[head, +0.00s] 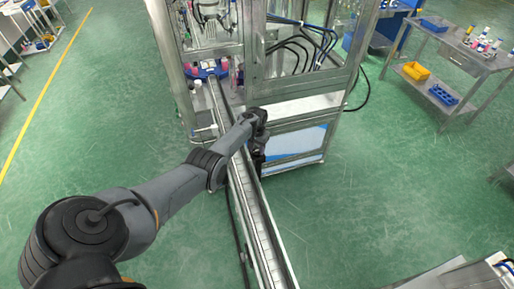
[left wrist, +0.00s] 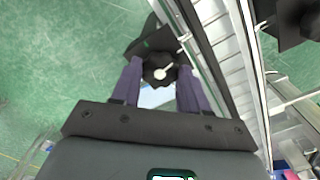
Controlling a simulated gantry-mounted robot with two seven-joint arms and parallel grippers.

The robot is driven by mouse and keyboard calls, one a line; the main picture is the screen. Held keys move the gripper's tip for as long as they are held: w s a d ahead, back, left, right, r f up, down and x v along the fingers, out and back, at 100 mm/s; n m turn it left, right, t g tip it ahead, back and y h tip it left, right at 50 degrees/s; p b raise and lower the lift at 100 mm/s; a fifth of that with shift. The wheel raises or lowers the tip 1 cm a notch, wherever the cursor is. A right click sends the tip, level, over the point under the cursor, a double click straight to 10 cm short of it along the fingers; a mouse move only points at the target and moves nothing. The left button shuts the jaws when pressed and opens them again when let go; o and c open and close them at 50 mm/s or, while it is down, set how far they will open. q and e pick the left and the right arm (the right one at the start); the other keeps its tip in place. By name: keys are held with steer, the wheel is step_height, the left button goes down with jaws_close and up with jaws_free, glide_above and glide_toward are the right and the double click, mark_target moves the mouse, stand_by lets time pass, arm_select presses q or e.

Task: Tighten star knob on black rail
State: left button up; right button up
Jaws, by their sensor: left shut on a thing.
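The star knob (left wrist: 159,72) is a dark, lobed knob with a pale pin or stem at its centre, in the upper middle of the left wrist view. My left gripper (left wrist: 158,80) has its two purple-grey fingers on either side of the knob and is shut on it. In the head view my left gripper (head: 258,150) is at the conveyor rail beside the machine frame, and the knob is too small to make out there. A dark bracket (left wrist: 150,40) sits just behind the knob. My right gripper is in neither view.
The conveyor (head: 250,205) runs from the front into the metal-framed machine (head: 300,85), and its rail (left wrist: 222,60) passes close to the right of my left fingers. Another dark bracket (left wrist: 292,22) is at the upper right.

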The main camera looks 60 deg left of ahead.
mark_target(257, 150)
arm_select(q)
steer(key=shift+m, duration=1.2)
steer(key=o, duration=1.1)
steer(key=shift+c, duration=0.2)
steer(key=shift+r+p, duration=0.35)
steer(key=shift+r, duration=0.25)
step_height(257, 150, up, 10)
steer(key=p, duration=0.1)
steer(key=shift+f, duration=0.2)
